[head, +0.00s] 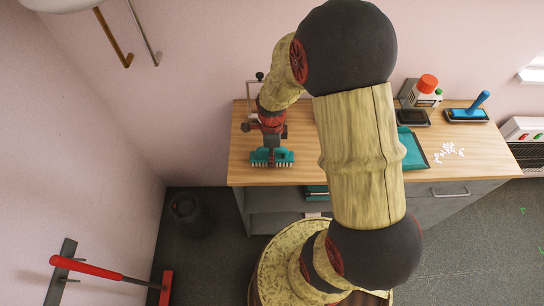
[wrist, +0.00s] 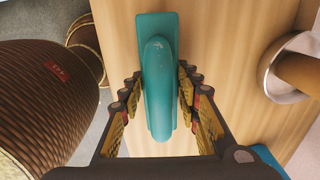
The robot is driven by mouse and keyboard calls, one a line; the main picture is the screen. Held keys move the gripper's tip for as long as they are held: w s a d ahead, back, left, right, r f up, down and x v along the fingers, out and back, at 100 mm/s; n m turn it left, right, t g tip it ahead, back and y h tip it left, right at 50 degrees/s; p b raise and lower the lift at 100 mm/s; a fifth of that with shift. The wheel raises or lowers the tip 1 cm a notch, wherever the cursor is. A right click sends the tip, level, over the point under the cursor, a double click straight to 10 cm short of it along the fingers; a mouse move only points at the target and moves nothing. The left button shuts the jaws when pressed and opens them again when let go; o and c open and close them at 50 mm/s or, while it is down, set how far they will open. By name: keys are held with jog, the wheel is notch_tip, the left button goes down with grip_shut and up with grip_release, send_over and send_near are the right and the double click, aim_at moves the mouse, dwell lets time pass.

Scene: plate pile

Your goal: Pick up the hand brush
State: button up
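The teal hand brush (head: 285,157), with pale bristles along its lower edge, is at the left part of the wooden counter near its front edge. In the wrist view its rounded teal handle (wrist: 157,85) runs between my fingers, with its broader back behind it. My gripper (head: 270,143) is directly above the brush. In the wrist view my gripper (wrist: 160,75) is open, with one row of finger pads on each side of the brush and wood showing beside the handle. The fingertips are very close to the brush's edges; whether they touch is unclear.
A teal dustpan (head: 413,153) lies right of my arm, near white scraps (head: 449,151). A blue-handled tool (head: 478,103) and a red-capped item (head: 426,88) stand farther right. A dark bin (head: 190,214) is on the floor left of the counter (head: 240,172).

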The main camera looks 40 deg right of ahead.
jog(key=c, duration=0.6)
jog(key=shift+c, duration=0.6)
jog(key=shift+r, duration=0.1)
jog(key=shift+r, duration=0.5)
notch_tip(320, 180, up, 2)
jog(key=shift+r+p, duration=0.25)
jog(key=shift+p, duration=0.15)
jog(key=s+a+r+p, duration=0.2)
jog(key=s+a+r, duration=0.3)
jog(key=s+r, duration=0.4)
jog(key=s, duration=0.4)
jog(key=shift+r+p, duration=0.15)
jog(key=shift+p, duration=0.15)
jog(key=shift+a, duration=0.1)
